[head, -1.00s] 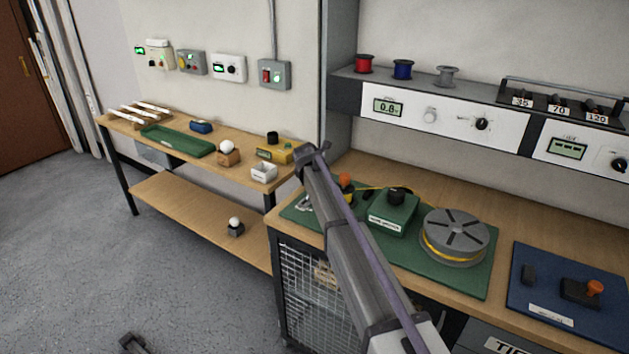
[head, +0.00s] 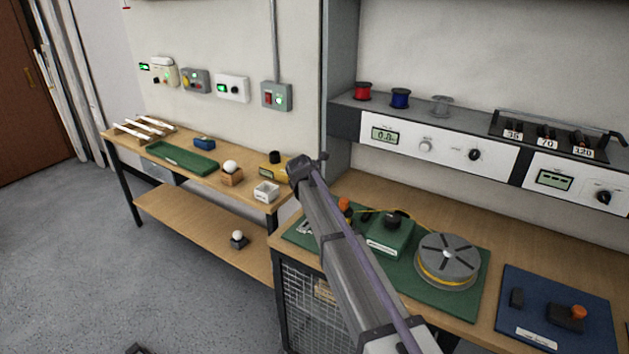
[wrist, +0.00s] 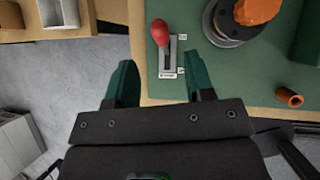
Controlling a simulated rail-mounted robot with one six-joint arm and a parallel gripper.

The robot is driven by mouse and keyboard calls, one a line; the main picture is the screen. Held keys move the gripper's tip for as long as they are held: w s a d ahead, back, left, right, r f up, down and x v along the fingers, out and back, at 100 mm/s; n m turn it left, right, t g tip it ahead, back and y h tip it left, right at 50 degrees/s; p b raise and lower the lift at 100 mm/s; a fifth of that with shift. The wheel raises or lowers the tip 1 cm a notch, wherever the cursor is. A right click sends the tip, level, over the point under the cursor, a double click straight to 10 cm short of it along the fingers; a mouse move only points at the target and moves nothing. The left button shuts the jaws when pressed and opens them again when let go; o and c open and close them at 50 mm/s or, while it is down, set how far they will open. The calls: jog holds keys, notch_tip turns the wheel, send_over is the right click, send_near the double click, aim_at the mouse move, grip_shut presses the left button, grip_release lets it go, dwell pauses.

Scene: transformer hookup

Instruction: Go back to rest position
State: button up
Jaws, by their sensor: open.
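My gripper (wrist: 158,82) shows in the wrist view with two dark green fingers spread apart and nothing between them. It hangs over the edge of the green mat (wrist: 220,85), in front of a small lever with a red knob (wrist: 160,32). In the head view my arm crosses the picture's middle in front of the bench, and the fingers cannot be made out there. The green mat (head: 455,296) carries a green box with a black knob (head: 391,235) and a grey reel with yellow wire (head: 447,261).
A blue mat (head: 590,345) lies at right. An instrument shelf (head: 450,141) overhangs the bench. Open floor (head: 70,280) is at left.

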jog(key=s+d+f+m+g, duration=0.1)
jog(key=s+d+m+g, duration=0.1)
jog(key=s+d+m, duration=0.7)
jog(key=s+d+f+m+g, duration=0.1)
jog(key=s+d+m, duration=0.7)
jog(key=s, duration=1)
jog(key=s+d+f+m+g+y, duration=0.1)
jog(key=s+d+m+g, duration=0.2)
jog(key=s+d+m, duration=0.6)
jog(key=s+m, duration=0.4)
jog(key=m, duration=0.1)
jog(key=shift+s+d+m+g, duration=0.15)
jog(key=shift+d+m+g, duration=0.15)
jog(key=shift+m, duration=0.1)
